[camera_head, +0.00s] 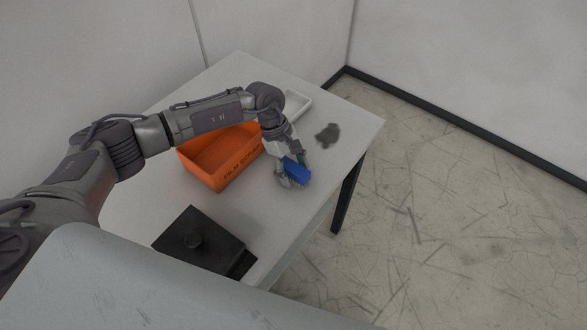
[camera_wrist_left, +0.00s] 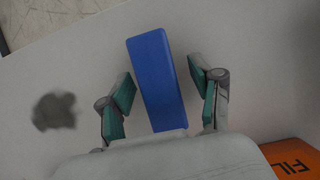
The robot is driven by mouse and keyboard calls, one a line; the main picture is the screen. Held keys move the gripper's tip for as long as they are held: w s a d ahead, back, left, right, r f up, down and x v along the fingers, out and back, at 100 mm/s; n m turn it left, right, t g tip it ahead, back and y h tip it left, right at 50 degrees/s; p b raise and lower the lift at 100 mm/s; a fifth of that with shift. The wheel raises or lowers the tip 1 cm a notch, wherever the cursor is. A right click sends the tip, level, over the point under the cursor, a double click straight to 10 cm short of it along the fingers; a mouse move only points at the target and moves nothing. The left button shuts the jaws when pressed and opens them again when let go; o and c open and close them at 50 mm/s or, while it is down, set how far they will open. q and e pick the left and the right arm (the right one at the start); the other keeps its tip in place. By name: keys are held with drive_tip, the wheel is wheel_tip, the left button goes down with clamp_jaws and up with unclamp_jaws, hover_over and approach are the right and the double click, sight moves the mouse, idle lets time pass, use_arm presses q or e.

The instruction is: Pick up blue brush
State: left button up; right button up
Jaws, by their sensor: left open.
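The blue brush (camera_head: 296,169) lies on the white table near its right edge in the head view. In the left wrist view the brush (camera_wrist_left: 156,75) shows as a long blue block, upright in the picture, its lower end hidden by my gripper's body. My left gripper (camera_head: 293,171) is over the brush. Its two green-padded fingers (camera_wrist_left: 164,98) stand open on either side of the brush, with gaps visible on both sides. My right gripper is in neither view.
An orange box (camera_head: 215,176) with black lettering stands left of the brush. A dark grey lump (camera_head: 327,134) lies behind it to the right. A white tray (camera_head: 298,104) sits at the back. A black lidded block (camera_head: 200,240) stands at the front of the table (camera_head: 255,215).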

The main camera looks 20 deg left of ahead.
use_arm(q)
drive_tip(key=c, duration=0.7)
clamp_jaws()
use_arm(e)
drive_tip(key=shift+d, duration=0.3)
use_arm(q)
drive_tip(key=shift+r, duration=0.15)
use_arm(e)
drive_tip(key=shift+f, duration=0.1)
